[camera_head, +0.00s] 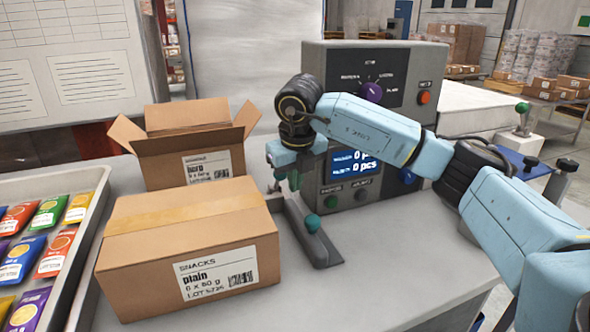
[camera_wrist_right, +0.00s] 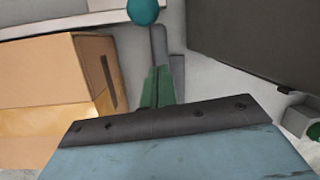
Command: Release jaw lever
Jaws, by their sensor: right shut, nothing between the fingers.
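A teal ball knob (camera_head: 312,223) shows low on the dark grey rail fixture (camera_head: 322,248) in front of the weigher panel, and I take it for the lever's end. In the right wrist view a teal ball (camera_wrist_right: 146,10) tops a grey stalk just beyond the fingers. My right gripper (camera_head: 287,181) points down above the rear part of the rail, up and left of the knob. Its green fingers (camera_wrist_right: 157,88) are together and hold nothing. I cannot tell whether they touch the stalk. My left gripper is not in view.
A closed plain snacks box (camera_head: 150,245) and an open box (camera_head: 185,158) stand left of the rail. A tray of colourful packets (camera_head: 98,205) is at far left. The grey weigher panel (camera_head: 330,52) stands behind my right arm. Bare counter (camera_head: 385,245) lies right of the rail.

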